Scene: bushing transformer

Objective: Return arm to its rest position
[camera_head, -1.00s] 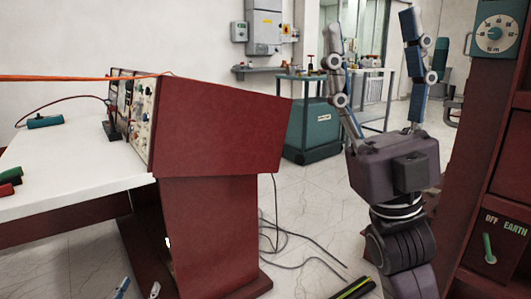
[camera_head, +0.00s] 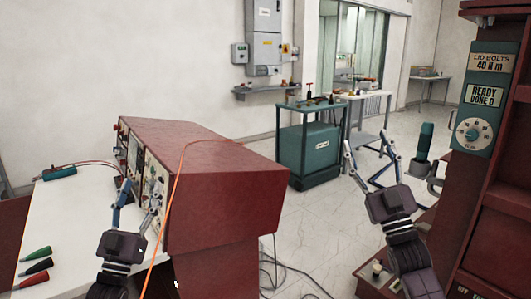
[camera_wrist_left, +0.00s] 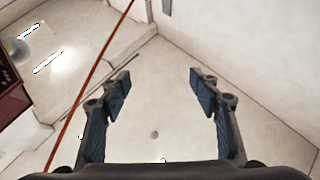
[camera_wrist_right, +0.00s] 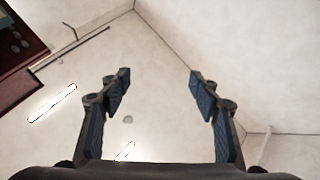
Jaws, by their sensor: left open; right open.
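My left gripper (camera_head: 136,203) is open and empty, raised in front of the control desk (camera_head: 215,185) at the lower left of the head view. My right gripper (camera_head: 368,147) is open and empty, raised between the desk and the red cabinet (camera_head: 490,215). In the left wrist view the left gripper's two blue-padded fingers (camera_wrist_left: 160,90) stand wide apart with nothing between them. The right wrist view shows the same for the right gripper's fingers (camera_wrist_right: 160,90). Both wrist views look towards the ceiling and upper walls.
An orange cable (camera_head: 170,195) runs up close beside my left gripper; it also crosses the left wrist view (camera_wrist_left: 80,95). A white table (camera_head: 60,225) with coloured probes (camera_head: 36,268) is at the left. A green cart (camera_head: 313,150) stands behind.

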